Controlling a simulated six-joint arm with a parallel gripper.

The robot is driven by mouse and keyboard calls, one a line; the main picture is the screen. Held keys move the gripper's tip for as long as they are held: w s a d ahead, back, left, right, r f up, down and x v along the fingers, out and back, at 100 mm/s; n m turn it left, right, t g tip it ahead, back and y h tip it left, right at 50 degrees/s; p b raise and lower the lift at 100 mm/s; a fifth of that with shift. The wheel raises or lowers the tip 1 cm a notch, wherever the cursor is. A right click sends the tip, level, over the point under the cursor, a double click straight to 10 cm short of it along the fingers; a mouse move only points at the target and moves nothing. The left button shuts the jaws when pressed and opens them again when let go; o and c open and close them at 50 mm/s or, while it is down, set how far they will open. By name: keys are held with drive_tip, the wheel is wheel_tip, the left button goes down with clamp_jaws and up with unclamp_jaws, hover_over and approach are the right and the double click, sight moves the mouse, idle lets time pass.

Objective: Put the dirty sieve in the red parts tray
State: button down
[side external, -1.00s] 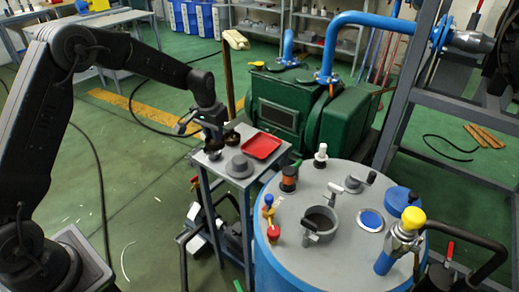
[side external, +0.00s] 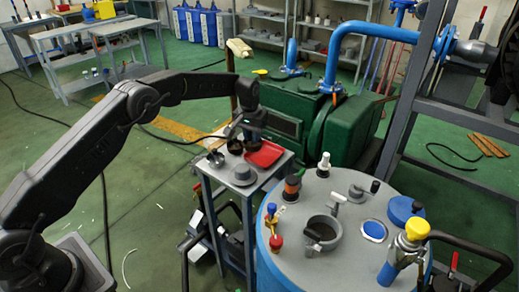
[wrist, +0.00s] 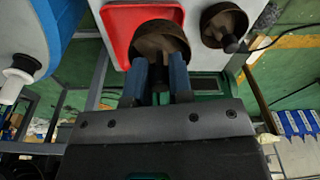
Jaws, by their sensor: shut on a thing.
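My gripper (wrist: 160,78) is shut on the dirty sieve (wrist: 158,36), a brown, round, cup-like piece seen between and beyond the blue fingertips in the wrist view. The sieve overlaps one side of the red parts tray (wrist: 118,22); I cannot tell whether it touches the tray. In the side view my gripper (side external: 252,130) is at the back left part of the red tray (side external: 266,156), on the small stand. The arm partly hides the sieve there.
A second brown cup with a dark handle (wrist: 222,22) stands beside the tray; it also shows in the side view (side external: 235,146). A grey flanged piece (side external: 240,174) sits at the stand's front. A blue vessel with a grey top (side external: 345,225) and green machine (side external: 345,130) are close by.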

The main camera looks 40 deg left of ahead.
sight(259, 148)
drive_tip(key=shift+w+d+f, duration=0.3)
drive_tip(key=shift+d+f, duration=0.05)
drive_tip(key=shift+d, duration=0.15)
drive_tip(key=shift+w+d+f, duration=0.25)
drive_tip(key=shift+d+f, duration=0.1)
drive_tip(key=shift+d, duration=0.15)
drive_tip(key=shift+f, duration=1.95)
drive_tip(key=shift+f, duration=0.1)
drive_tip(key=c, duration=1)
unclamp_jaws()
drive_tip(key=r, duration=0.4)
drive_tip(key=s+r, duration=0.1)
drive_tip(key=r, duration=0.7)
drive_tip(key=shift+s+d+r, duration=0.15)
drive_tip(key=shift+s+r, duration=0.05)
drive_tip(key=shift+s, duration=0.05)
